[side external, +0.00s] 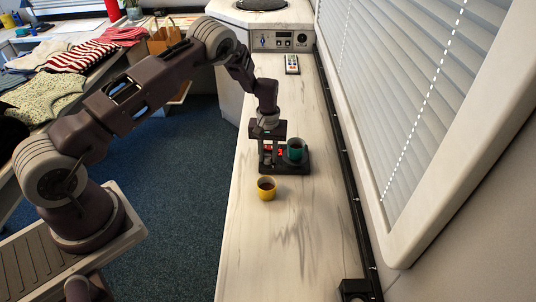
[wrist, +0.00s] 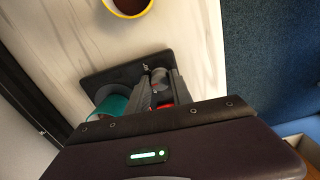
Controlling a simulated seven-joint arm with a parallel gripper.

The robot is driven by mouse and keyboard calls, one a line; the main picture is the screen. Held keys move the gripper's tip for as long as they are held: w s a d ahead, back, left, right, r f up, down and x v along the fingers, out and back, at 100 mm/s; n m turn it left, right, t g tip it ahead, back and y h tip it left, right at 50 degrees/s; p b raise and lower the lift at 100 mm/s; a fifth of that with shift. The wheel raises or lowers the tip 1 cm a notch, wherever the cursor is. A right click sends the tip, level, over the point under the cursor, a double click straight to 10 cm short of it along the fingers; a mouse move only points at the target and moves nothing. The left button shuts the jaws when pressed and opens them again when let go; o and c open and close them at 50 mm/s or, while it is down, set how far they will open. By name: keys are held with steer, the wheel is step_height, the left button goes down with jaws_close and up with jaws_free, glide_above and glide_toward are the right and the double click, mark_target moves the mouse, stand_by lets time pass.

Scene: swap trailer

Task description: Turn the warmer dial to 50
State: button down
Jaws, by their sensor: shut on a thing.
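The warmer is a small black base (side external: 297,169) on the pale counter, and it also shows in the wrist view (wrist: 103,83). A green mug (side external: 296,147) stands on its right part; in the wrist view the mug (wrist: 112,105) is partly hidden by my gripper. My gripper (side external: 272,158) points down over the left part of the warmer, beside the mug. In the wrist view its fingers are closed around the grey round dial (wrist: 158,73). The dial's number marks are too small or hidden to read, so I cannot tell its setting.
A yellow cup (side external: 266,189) with dark liquid stands just in front of the warmer. Window blinds and a black rail border the right side. The front counter is mostly clear.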

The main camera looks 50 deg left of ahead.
mark_target(268, 156)
stand_by(0.4)
steer(key=c, duration=1.1)
jaws_free()
step_height(268, 156, up, 7)
steer(key=shift+r, duration=0.1)
steer(key=s+d+r+m+t, duration=0.15)
steer(key=s+r, duration=0.25)
steer(key=r, duration=0.5)
steer(key=s+d+r+m, duration=0.1)
steer(key=s+d+r, duration=0.25)
steer(key=r, duration=0.55)
steer(key=s+d+r+m+t, duration=0.1)
steer(key=s+d+r, duration=0.1)
steer(key=s+r, duration=0.5)
steer(key=s+d+r+m+t, duration=0.1)
steer(key=s, duration=0.5)
steer(key=s+d+r+m+t, duration=0.1)
steer(key=s+r+m, duration=0.1)
steer(key=s, duration=0.5)
steer(key=s+d+r+m+t, duration=0.1)
steer(key=s+r, duration=0.1)
steer(key=s, duration=0.5)
steer(key=shift+s+d+r+m, duration=0.2)
steer(key=shift+s+m, duration=0.05)
steer(key=shift+m, duration=0.1)
